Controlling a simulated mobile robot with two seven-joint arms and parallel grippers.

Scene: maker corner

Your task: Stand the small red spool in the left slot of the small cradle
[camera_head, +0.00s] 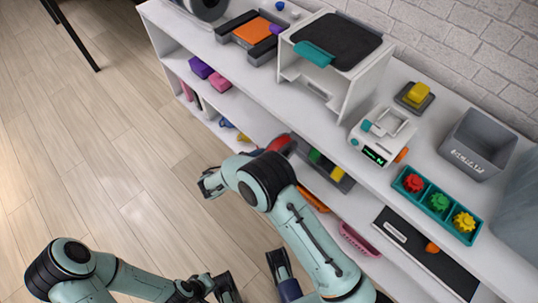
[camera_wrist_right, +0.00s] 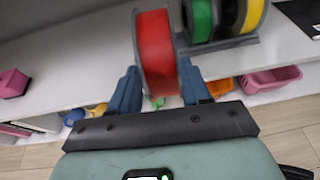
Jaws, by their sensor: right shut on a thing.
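The small red spool (camera_wrist_right: 155,52) is between the fingers of my right gripper (camera_wrist_right: 163,90), which is shut on it. In the head view the red spool (camera_head: 281,143) shows partly behind my right arm, which hides those fingers. The small grey cradle (camera_wrist_right: 228,45) is just right of the spool in the wrist view and holds a green spool (camera_wrist_right: 199,18) and a yellow spool (camera_wrist_right: 250,14). Its left end is partly covered by the red spool; contact there cannot be told. My left gripper (camera_head: 253,278) is open and empty at the bottom of the head view.
A pink basket (camera_head: 358,239) and a purple block (camera_head: 201,67) are also on the shelving. A white printer-like frame (camera_head: 345,85) stands above.

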